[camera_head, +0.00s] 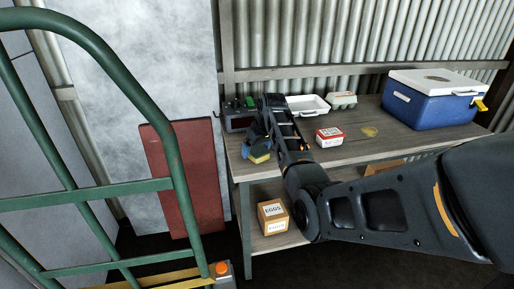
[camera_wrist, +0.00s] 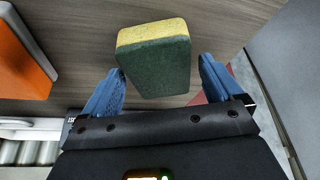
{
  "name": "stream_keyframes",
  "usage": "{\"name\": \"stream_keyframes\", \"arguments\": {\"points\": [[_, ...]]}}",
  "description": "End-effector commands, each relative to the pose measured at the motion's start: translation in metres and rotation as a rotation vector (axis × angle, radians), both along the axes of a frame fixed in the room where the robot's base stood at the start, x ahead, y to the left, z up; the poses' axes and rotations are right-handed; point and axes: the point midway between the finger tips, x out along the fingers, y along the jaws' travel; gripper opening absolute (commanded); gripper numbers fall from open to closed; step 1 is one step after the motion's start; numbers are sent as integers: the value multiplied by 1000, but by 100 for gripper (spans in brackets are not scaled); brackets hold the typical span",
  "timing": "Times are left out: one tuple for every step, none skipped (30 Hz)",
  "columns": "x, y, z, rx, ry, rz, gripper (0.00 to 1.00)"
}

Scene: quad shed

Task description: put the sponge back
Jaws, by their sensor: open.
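A sponge (camera_wrist: 155,65) with a yellow layer and a dark green layer shows in the wrist view, at the fingertips of my gripper (camera_wrist: 162,78). The blue fingers are apart, one on each side of it. The left finger is close to the sponge and a gap shows at the right finger. I cannot tell whether either touches it. In the head view my gripper (camera_head: 256,144) is over the table's left end, with the yellow of the sponge (camera_head: 260,158) just below it.
The wooden table (camera_head: 350,152) bears a dark grey box (camera_head: 239,124), a white tray (camera_head: 308,104), an egg carton (camera_head: 342,99), a red-and-white box (camera_head: 329,138) and a blue cooler (camera_head: 428,110). An eggs box (camera_head: 272,217) sits on the lower shelf. A green cart frame (camera_head: 120,188) stands left.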

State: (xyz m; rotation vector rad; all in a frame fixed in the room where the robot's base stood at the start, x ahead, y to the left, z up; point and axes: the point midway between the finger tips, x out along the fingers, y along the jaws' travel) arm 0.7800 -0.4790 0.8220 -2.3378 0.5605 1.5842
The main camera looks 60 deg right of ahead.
Motion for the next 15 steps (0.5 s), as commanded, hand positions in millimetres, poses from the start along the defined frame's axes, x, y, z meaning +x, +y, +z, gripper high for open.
{"name": "stream_keyframes", "arguments": {"points": [[0,0,0,0,0,0,93],[0,0,0,0,0,0,93],[0,0,1,0,0,0,93],[0,0,2,0,0,0,93],[0,0,4,0,-1,0,93],[-1,0,6,0,-1,0,93],[-2,1,9,-2,-1,0,93],[-3,1,13,-2,-1,0,93],[-5,2,18,-2,-2,0,93],[-6,3,23,-2,-2,0,93],[-8,4,28,-2,-2,0,93],[-11,5,36,-3,-3,-1,93],[-13,6,42,-2,-2,0,93],[-15,7,48,-4,-4,-1,93],[-18,9,56,-4,-4,-1,93]]}}
